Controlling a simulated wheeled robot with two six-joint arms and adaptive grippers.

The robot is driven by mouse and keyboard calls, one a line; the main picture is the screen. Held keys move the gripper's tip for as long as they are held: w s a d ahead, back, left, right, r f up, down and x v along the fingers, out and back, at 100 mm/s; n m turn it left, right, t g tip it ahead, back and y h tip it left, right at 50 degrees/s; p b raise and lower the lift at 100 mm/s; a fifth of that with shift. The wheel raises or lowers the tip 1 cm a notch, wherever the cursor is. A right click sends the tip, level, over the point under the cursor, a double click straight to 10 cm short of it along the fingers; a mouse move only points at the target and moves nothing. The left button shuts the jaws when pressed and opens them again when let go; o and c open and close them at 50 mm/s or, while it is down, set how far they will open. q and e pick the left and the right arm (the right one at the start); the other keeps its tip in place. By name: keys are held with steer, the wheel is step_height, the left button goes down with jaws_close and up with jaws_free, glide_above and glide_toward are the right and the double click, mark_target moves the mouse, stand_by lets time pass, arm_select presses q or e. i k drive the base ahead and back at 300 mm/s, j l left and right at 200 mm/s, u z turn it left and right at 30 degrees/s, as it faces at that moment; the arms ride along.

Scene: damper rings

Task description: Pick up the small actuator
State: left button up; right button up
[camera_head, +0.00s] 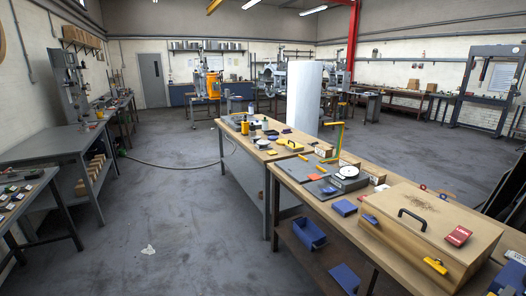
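Neither of my grippers is in this head view. I cannot tell which object is the small actuator; many small parts lie on the benches and are too small to make out. Candidates for small parts are on the far wooden bench (226,124), where a yellow piece (289,145) and a round dark-and-white piece (262,143) lie. Other small items lie on the dark table (40,184) at the left edge.
The near wooden bench (292,177) carries a large wooden box (410,232) with a black handle, a grey dial device (348,179) and blue trays (344,208). Blue bins (308,233) sit on its lower shelf. A hose (170,163) crosses the mostly clear floor.

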mark_target(245, 123)
steer(key=i+j+u, duration=0.35)
steer(key=i, duration=0.35)
steer(key=i+j+u, duration=0.35)
steer(key=i, duration=0.35)
steer(key=i+u, duration=0.35)
steer(key=i, duration=0.35)
steer(key=i+z, duration=0.1)
steer(key=i, duration=0.55)
steer(key=i+z, duration=0.1)
steer(key=i, duration=0.55)
steer(key=i+j+z, duration=0.1)
steer(key=i, duration=0.5)
steer(key=i+j+z, duration=0.1)
steer(key=i, duration=0.55)
steer(key=j, duration=0.1)
